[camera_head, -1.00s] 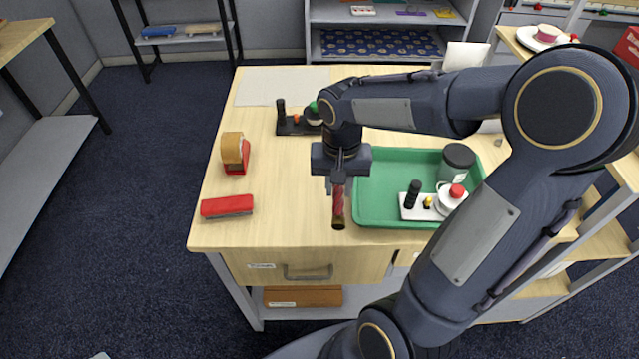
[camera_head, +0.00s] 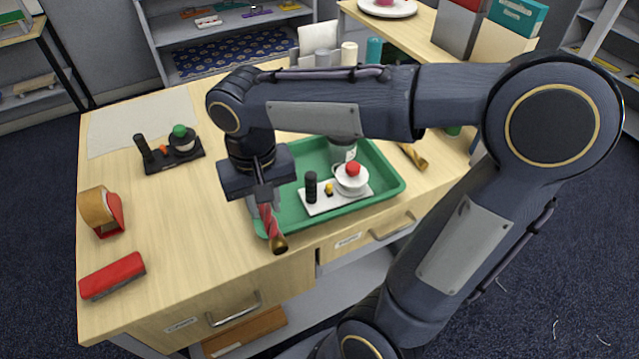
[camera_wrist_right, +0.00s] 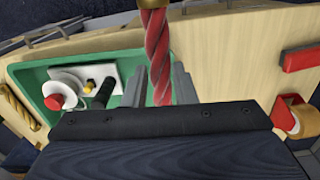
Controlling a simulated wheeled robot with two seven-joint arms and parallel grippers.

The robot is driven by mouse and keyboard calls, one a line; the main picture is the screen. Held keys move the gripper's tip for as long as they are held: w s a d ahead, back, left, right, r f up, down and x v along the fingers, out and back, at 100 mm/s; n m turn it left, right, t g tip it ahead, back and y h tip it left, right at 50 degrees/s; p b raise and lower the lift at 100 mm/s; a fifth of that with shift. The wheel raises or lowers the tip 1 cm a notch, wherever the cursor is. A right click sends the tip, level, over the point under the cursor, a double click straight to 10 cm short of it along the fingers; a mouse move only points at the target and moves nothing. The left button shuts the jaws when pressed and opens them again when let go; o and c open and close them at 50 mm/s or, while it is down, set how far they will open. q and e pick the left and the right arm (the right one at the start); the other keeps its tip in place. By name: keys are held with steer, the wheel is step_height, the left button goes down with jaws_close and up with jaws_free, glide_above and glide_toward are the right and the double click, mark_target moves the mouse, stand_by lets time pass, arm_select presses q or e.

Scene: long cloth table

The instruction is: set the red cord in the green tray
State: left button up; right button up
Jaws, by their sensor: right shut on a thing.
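My right gripper (camera_head: 259,203) is shut on the red cord (camera_head: 270,226), a twisted red length with a gold-brown end. The cord hangs tilted just at the left edge of the green tray (camera_head: 386,193), above the table. In the right wrist view the red cord (camera_wrist_right: 158,55) stands between the two fingers (camera_wrist_right: 158,90). The green tray (camera_wrist_right: 40,78) lies to the left there. The tray holds a white plate with a black cylinder, a small yellow piece and a white lidded pot with a red knob, and a dark-lidded jar partly hidden by my arm. My left gripper is out of view.
A red stapler-like block (camera_head: 112,276) and a tape dispenser (camera_head: 102,211) stand on the left of the table. A black holder with a green-topped item (camera_head: 174,154) is behind. A gold cord (camera_head: 413,156) lies right of the tray. The table's left middle is clear.

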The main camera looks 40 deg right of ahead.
steer(key=w+d+f, duration=0.2)
steer(key=w+f, duration=0.1)
steer(key=w+d+f+p, duration=0.1)
steer(key=w+d+f, duration=0.1)
steer(key=w, duration=0.2)
steer(key=w+d+f+p, duration=0.1)
steer(key=w+d+f, duration=0.1)
steer(key=w+f, duration=0.1)
steer(key=shift+w+d+f, duration=0.2)
steer(key=shift+w+f, duration=0.1)
steer(key=shift+w, duration=0.3)
steer(key=shift+w+d+f, duration=0.25)
steer(key=shift+w+f, duration=0.2)
steer(key=shift+f, duration=0.25)
step_height(320, 180, down, 3)
steer(key=shift+f, duration=0.2)
steer(key=o, duration=0.7)
steer(key=shift+r, duration=0.1)
